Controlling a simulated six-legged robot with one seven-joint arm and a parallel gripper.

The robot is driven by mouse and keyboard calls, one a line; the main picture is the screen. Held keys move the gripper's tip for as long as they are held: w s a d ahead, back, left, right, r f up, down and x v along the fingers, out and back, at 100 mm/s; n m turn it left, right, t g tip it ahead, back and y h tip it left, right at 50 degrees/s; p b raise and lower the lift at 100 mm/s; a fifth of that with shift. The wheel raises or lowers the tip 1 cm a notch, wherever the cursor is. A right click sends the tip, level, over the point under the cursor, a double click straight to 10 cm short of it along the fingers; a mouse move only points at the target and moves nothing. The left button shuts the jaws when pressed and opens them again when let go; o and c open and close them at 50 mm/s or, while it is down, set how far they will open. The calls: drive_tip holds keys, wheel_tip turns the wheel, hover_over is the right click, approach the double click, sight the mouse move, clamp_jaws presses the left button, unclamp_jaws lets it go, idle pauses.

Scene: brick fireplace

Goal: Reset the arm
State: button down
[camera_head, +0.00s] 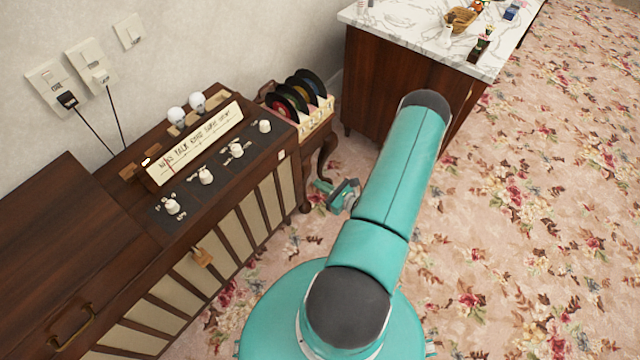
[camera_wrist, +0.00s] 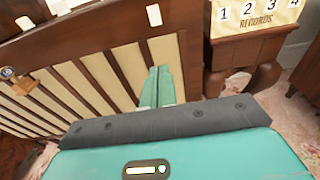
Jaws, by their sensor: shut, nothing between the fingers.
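My teal arm reaches out from my round body over the floor in the head view. My gripper (camera_head: 337,193) shows small and low, beside the record stand's legs and to the left of the arm. In the wrist view my gripper's teal fingers (camera_wrist: 157,87) lie together, shut and empty. They point toward the slatted front of the wooden radio cabinet (camera_wrist: 120,75). I cannot tell how close the fingertips are to the slats. The same radio cabinet (camera_head: 262,200) runs along the left in the head view.
A small record stand (camera_head: 318,122) with several records stands beyond the cabinet; its records label (camera_wrist: 256,22) shows in the wrist view. A marble-topped cabinet (camera_head: 405,30) stands at the back. Wall outlets (camera_head: 90,65) have cords running down. Floral carpet (camera_head: 540,220) is open on the right.

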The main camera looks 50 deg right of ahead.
idle(0.3)
drive_tip(key=w+a+r+n+g+y, duration=0.35)
drive_tip(key=a+r+n, duration=0.25)
drive_tip(key=r, duration=0.3)
drive_tip(key=w+a+r+n+g+y, duration=0.2)
drive_tip(key=a+r+n+g+y, duration=0.15)
drive_tip(key=a+r+n, duration=0.35)
drive_tip(key=w+a+r+n+g+y, duration=0.3)
drive_tip(key=a+r+n+g, duration=0.15)
drive_tip(key=r, duration=0.55)
drive_tip(key=s+a+r+n+h, duration=0.5)
drive_tip(key=r+n, duration=0.4)
drive_tip(key=r, duration=0.2)
drive_tip(key=s+a+r+n+h, duration=0.5)
drive_tip(key=s+a+r+n, duration=0.3)
drive_tip(key=a+r+n, duration=0.1)
wheel_tip(320, 180, up, 2)
drive_tip(key=shift+s+a+r+h, duration=0.1)
drive_tip(key=shift+s+a+h, duration=0.2)
drive_tip(key=shift+a, duration=0.35)
drive_tip(key=shift+d+t, duration=0.2)
drive_tip(key=shift+t, duration=0.05)
